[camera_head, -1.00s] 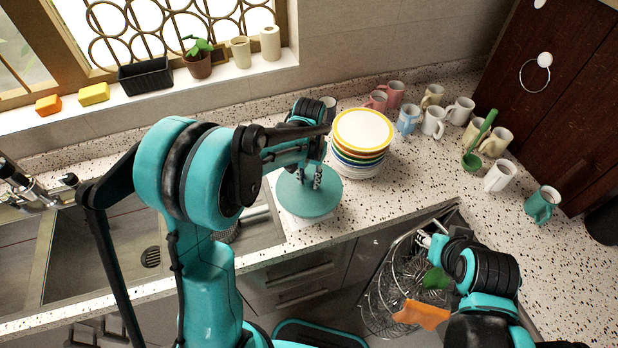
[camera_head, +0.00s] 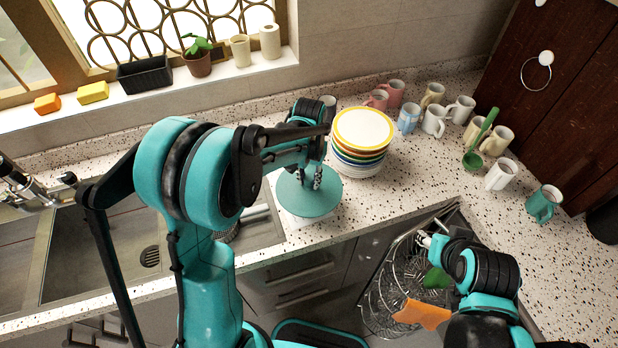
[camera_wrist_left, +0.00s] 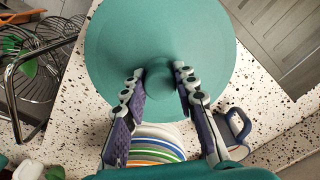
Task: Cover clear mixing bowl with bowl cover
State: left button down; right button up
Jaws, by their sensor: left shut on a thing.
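The bowl cover (camera_head: 310,205) is a round teal disc near the front edge of the counter, and it fills the upper middle of the left wrist view (camera_wrist_left: 115,45). My left gripper (camera_head: 313,180) points down at its middle. In the left wrist view its two fingers (camera_wrist_left: 160,78) are shut on the cover's raised centre. The clear mixing bowl is mostly hidden; only a pale, see-through edge shows below the cover. I cannot tell whether the cover touches its rim all round. My right gripper (camera_head: 428,241) is over the wire rack, far from the cover; its jaws are unclear.
A stack of coloured-rim plates (camera_head: 362,140) stands close behind the cover, to its right. The sink (camera_head: 100,240) lies to the left. Several mugs (camera_head: 433,120) stand along the back right. A wire rack (camera_head: 385,285) with green and orange items is in the open drawer.

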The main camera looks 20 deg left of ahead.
aim_at(308, 178)
pick_arm(q)
jog(key=shift+c, duration=2.3)
grip_release()
notch_tip(308, 178, up, 12)
jog(key=s+a+f+t+b, duration=0.1)
jog(key=s+f+t+b, duration=0.2)
jog(key=s+f+b, duration=0.2)
jog(key=s+a+f+n+t+b, duration=0.1)
jog(key=s+f+t+b, duration=0.3)
jog(key=s, duration=0.7)
notch_tip(308, 178, down, 2)
jog(key=shift+s+a+f+b, duration=0.1)
jog(key=shift+s+a+b, duration=0.3)
jog(key=shift+b, duration=0.65)
